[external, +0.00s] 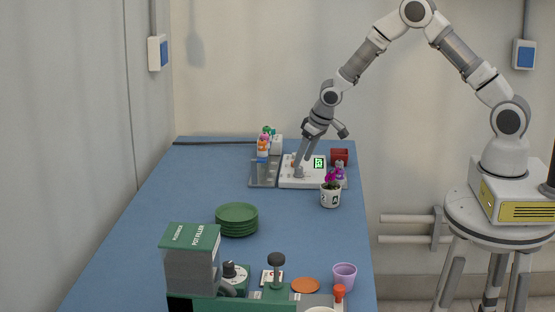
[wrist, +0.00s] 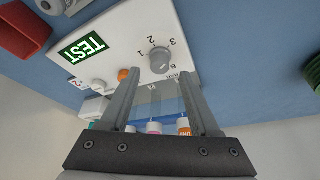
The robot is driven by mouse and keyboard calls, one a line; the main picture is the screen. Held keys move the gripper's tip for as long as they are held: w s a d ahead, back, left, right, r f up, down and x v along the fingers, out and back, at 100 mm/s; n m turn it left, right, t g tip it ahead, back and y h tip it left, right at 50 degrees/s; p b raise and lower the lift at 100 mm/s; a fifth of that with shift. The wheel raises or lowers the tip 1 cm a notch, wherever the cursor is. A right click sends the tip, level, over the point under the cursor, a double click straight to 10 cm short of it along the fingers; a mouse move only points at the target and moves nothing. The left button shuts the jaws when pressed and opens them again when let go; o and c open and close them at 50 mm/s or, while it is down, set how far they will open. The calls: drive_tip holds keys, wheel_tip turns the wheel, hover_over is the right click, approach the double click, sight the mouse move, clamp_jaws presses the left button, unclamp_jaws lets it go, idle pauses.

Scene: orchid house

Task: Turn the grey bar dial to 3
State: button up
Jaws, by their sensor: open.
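The grey dial (wrist: 160,60) is a round knob on a white panel (wrist: 202,25), with 1, 2 and 3 printed around it in the wrist view. A small light mark shows on the knob, but I cannot tell which number it points to. My gripper (wrist: 161,77) is open, its two fingers apart with nothing between the tips. The dial lies just beyond the fingertips, roughly centred between them. In the external view my gripper (external: 299,169) is over the left part of the white panel (external: 315,184) and hides the dial there.
On the panel are a green TEST label (wrist: 83,47) and an orange knob (wrist: 124,75). A grey tray (external: 264,183) with bottles is left of the panel. A flower pot (external: 330,197) stands in front, a red box (external: 340,155) behind right. Green plates (external: 237,218) stand nearer.

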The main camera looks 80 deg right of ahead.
sight(300, 168)
drive_tip(key=shift+x, duration=1.5)
clamp_jaws()
